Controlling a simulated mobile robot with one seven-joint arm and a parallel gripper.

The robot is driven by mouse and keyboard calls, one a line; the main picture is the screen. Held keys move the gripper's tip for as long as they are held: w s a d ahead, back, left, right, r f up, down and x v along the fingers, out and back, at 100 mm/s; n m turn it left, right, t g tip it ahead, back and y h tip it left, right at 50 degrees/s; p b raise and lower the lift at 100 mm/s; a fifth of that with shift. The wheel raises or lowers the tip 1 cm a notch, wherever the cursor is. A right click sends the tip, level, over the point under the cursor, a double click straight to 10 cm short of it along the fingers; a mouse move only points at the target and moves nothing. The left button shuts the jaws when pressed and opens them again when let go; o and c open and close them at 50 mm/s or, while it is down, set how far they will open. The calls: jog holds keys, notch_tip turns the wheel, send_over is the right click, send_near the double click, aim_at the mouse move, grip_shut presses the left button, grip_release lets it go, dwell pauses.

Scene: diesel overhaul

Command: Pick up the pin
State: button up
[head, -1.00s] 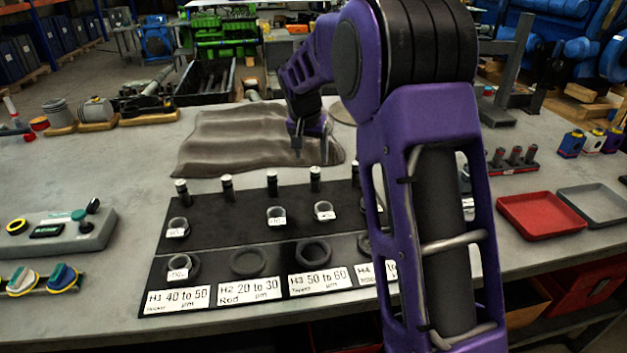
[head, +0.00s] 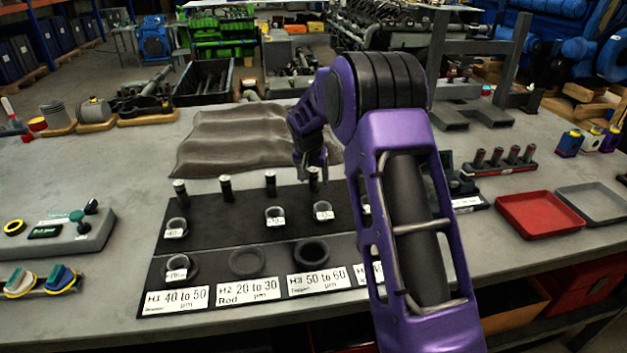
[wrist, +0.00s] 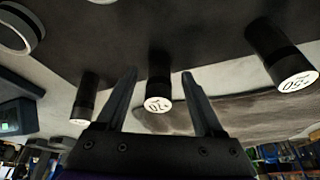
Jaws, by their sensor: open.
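Several dark upright pins stand in a row along the back of the black mat (head: 215,232). In the wrist view, one dark pin (wrist: 158,82) with a white, numbered end appears between the two fingers of my gripper (wrist: 158,73). The fingers are open and appear on either side of it, with gaps showing; I cannot tell how deep the pin sits between them. In the head view, my gripper (head: 310,168) is just behind the pin (head: 314,180) toward the right of the visible row. My arm hides the mat's right part.
Neighbouring pins (wrist: 85,98) and (wrist: 280,55) flank the middle one. Labelled rings (head: 275,216) stand in front of the row. A brown cloth (head: 235,140) lies behind. A red tray (head: 540,215) and a grey tray (head: 592,204) are at the right.

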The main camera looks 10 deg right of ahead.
grip_shut()
jog(key=shift+r, duration=0.1)
dwell(0.4)
